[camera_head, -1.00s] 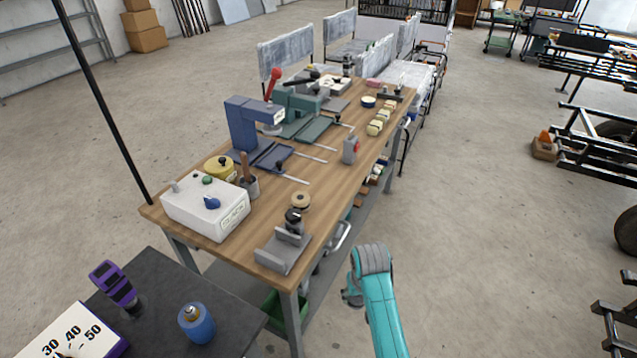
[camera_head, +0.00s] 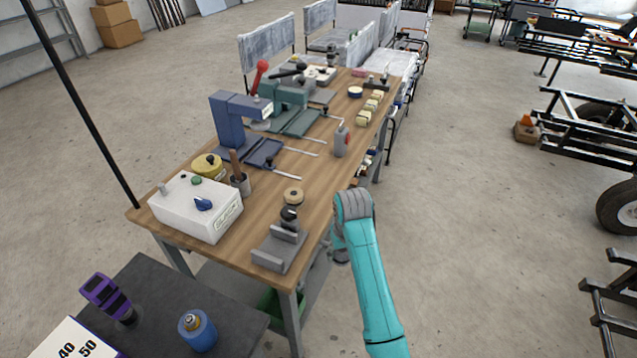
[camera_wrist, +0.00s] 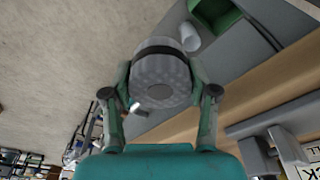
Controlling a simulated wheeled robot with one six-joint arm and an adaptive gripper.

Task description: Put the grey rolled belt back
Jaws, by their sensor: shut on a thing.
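The grey rolled belt (camera_wrist: 160,85), a round ribbed grey roll with a black band along one edge, shows in the wrist view. My gripper (camera_wrist: 162,72) is shut on it, one finger on each side. In the head view my arm hangs beside the right long edge of the wooden workbench (camera_head: 228,233). My fingers and the belt are mostly hidden there behind my own arm.
A grey metal holder (camera_head: 279,248) stands on the near bench corner, with a tan roll (camera_head: 293,195) behind it. A white box (camera_head: 195,207) is to the left. A green bin (camera_wrist: 215,12) and white cylinder (camera_wrist: 190,36) are on the lower shelf.

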